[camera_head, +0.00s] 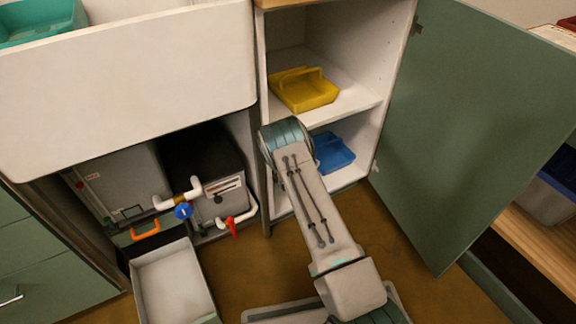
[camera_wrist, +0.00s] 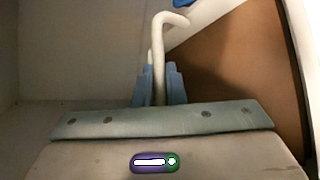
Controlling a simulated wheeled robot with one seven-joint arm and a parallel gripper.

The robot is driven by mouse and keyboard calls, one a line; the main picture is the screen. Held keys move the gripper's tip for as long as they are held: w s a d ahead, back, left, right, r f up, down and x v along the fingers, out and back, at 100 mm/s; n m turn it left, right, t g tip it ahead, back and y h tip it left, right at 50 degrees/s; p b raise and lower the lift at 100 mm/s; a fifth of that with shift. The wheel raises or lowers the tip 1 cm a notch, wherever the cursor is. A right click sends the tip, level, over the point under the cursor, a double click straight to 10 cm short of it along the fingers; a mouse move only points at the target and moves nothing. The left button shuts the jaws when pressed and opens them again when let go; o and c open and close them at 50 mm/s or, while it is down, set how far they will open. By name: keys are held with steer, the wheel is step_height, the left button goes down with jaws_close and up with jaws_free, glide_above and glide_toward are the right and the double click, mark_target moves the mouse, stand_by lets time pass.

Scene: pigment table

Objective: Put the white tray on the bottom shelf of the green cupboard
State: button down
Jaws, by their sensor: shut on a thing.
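In the wrist view my gripper (camera_wrist: 159,85) is shut on a pale, curved handle (camera_wrist: 160,45), with one blue finger on each side. It seems to be the white tray's handle; the tray's body cannot be made out clearly there. In the head view my arm hides my gripper and whatever it holds. The green cupboard stands open, its green door (camera_head: 465,110) swung to the right. Its bottom shelf (camera_head: 345,178) holds a blue tray (camera_head: 333,152) towards the back, partly behind my arm. A yellow tray (camera_head: 305,90) with a handle sits on the shelf above.
Left of the cupboard, under the white sink (camera_head: 120,85), are a dark unit (camera_head: 205,165) and pipes with blue and red valves. Brown floor (camera_head: 385,245) is clear between my arm and the door.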

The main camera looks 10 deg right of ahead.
step_height(320, 180, down, 4)
steer(key=shift+r+b, duration=0.2)
steer(key=shift+b, duration=0.7)
steer(key=c, duration=1.5)
jaws_free()
steer(key=shift+f, duration=0.1)
steer(key=p+v, duration=0.5)
steer(key=v, duration=0.6)
steer(key=shift+r+p, duration=0.25)
steer(key=shift+p, duration=0.15)
steer(key=shift+s+a, duration=0.1)
steer(key=shift+s, duration=0.35)
